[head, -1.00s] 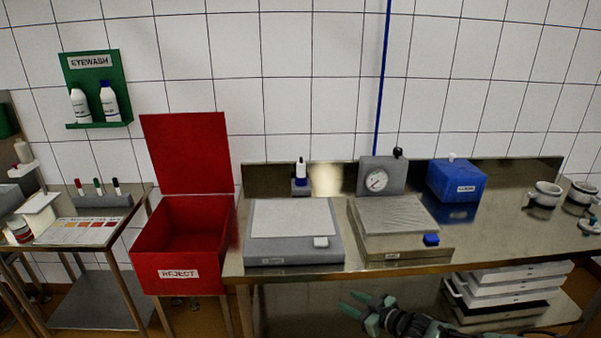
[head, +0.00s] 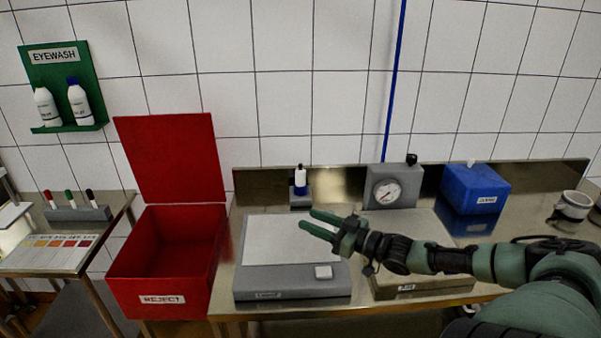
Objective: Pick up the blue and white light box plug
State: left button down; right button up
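The blue and white plug (head: 300,180) stands upright in a small grey holder at the back of the steel table, behind the light box. It has a white body, a blue lower part and a dark tip. The light box (head: 285,240) is a grey slab with a white panel and a white button (head: 323,272) at its front right. My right gripper (head: 316,223) is above the light box's right part, in front of and apart from the plug. Its fingers are apart with nothing between them, pointing left. My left gripper is not in view.
A gauge unit (head: 393,187) stands right of the plug, its plate partly hidden by my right arm. A blue box (head: 475,188) and a cup (head: 571,207) are farther right. An open red reject bin (head: 166,298) is left of the light box.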

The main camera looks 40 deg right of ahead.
aim_at(299, 183)
jog(key=i+l, duration=0.3)
jog(key=l, duration=0.15)
jog(key=i+l, duration=0.35)
jog(key=l, duration=0.15)
jog(key=i+l, duration=0.3)
jog(key=l, duration=0.15)
